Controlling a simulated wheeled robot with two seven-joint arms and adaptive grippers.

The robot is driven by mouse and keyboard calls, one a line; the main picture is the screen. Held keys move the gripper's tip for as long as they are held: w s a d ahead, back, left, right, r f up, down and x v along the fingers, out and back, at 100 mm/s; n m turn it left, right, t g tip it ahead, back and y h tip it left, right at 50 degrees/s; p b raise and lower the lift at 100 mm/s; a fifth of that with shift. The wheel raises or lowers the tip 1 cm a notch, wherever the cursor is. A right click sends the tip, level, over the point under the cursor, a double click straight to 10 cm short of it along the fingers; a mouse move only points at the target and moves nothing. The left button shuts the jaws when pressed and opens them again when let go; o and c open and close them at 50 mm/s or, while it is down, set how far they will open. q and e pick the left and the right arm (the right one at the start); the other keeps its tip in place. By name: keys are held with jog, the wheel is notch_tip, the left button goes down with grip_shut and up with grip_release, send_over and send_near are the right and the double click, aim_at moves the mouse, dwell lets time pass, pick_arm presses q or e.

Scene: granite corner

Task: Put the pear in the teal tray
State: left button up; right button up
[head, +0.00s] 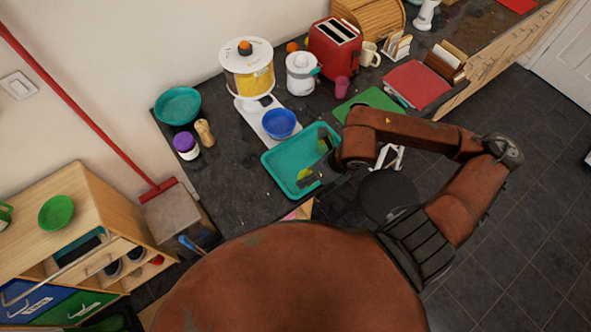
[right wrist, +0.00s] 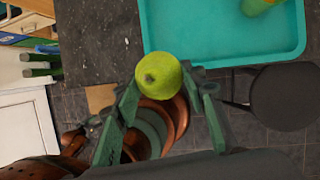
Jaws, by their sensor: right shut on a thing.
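The yellow-green pear (right wrist: 158,75) sits between the fingertips of my right gripper (right wrist: 163,84), which is shut on it. In the head view the pear (head: 303,174) shows partly beside the dark fingers of the right gripper (head: 316,160), over the teal tray (head: 273,160). In the right wrist view the pear overlaps the lower left corner of the tray (right wrist: 215,55); its height above the tray is hard to tell. Another yellow-green thing (right wrist: 258,6) lies in the tray, cut off by the frame. My left gripper is not in view.
A blue bowl (head: 279,123) on a white base stands just behind the tray. A purple-lidded jar (head: 186,146), a wooden mill (head: 204,132) and a teal bowl (head: 178,104) stand to the left. A green board (head: 372,100) lies to the right. A dark stool (head: 388,190) stands in front.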

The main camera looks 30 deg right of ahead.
jog(key=shift+w+d+f+b, duration=0.15)
jog(key=shift+w+f+b, duration=0.55)
jog(key=shift+b, duration=0.45)
jog(key=w+f, duration=0.2)
jog(key=w, duration=0.1)
jog(key=w+d+f+p, duration=0.1)
jog(key=w+f, duration=0.1)
jog(key=w, duration=0.1)
jog(key=w+f, duration=0.2)
jog(key=w, duration=0.1)
jog(key=shift+d+f, duration=0.15)
jog(key=shift+d, duration=0.05)
jog(key=shift+w+f+p, duration=0.1)
jog(key=shift+f+p, duration=0.1)
jog(key=shift+p, duration=0.1)
notch_tip(320, 180, down, 3)
jog(key=shift+w+f+p, duration=0.15)
jog(key=shift+p, duration=0.2)
jog(key=shift+f, duration=0.25)
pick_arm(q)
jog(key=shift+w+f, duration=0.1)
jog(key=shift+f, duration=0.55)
pick_arm(e)
jog(key=o, duration=1.2)
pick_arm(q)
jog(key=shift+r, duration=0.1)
pick_arm(e)
jog(key=shift+d+r, duration=0.1)
